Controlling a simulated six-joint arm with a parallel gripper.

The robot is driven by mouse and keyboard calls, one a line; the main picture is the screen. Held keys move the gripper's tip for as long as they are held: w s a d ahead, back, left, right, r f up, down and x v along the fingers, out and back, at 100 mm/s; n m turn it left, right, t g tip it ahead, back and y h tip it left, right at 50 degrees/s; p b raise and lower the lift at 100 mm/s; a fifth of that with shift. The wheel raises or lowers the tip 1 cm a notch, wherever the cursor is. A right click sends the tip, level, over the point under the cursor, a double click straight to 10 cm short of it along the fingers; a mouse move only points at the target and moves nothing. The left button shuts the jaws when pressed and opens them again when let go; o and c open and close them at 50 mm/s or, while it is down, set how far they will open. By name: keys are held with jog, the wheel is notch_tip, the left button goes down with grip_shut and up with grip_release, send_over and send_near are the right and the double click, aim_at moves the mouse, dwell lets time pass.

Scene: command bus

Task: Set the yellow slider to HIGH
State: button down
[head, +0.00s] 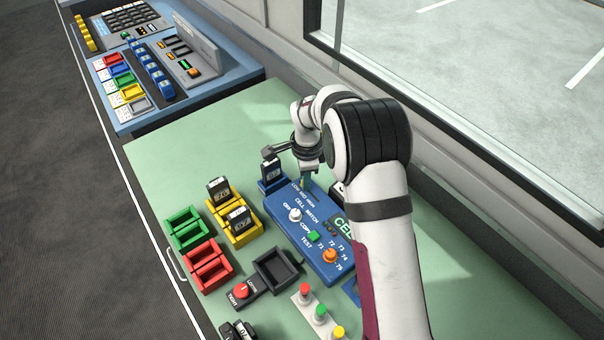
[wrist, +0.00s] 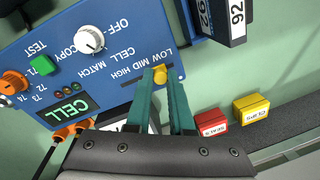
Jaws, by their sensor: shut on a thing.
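The blue command panel (head: 285,222) stands on the green table; it also shows upside down in the wrist view (wrist: 105,35). Its yellow slider knob (wrist: 160,74) is beside the LOW, MID, HIGH lettering, toward the LOW and MID end and away from HIGH. The exact stop is hard to tell because the fingers cover the slot. My gripper (wrist: 161,82) points down at the panel, with its two teal fingers shut on the knob. In the head view my gripper (head: 304,181) is small at the panel's far end, and the slot is mostly hidden.
A white dial (wrist: 90,40), a green button (wrist: 42,65) and an orange knob (wrist: 13,82) are on the panel. A block marked 92 (wrist: 237,15) stands close by the slider end. Red (wrist: 211,122) and yellow (wrist: 251,108) blocks lie beyond. Yellow trays (head: 245,234) stand left of the panel.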

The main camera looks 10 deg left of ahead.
aim_at(318, 200)
jog(key=s+d, duration=0.3)
jog(key=shift+s+d, duration=0.35)
jog(key=shift+d, duration=0.05)
jog(key=c, duration=0.8)
grip_release()
jog(key=shift+o, duration=0.2)
notch_tip(318, 200, up, 16)
jog(key=s, duration=0.1)
jog(key=shift+s+d+f, duration=0.15)
jog(key=shift+s+d, duration=0.1)
jog(key=shift+s, duration=0.1)
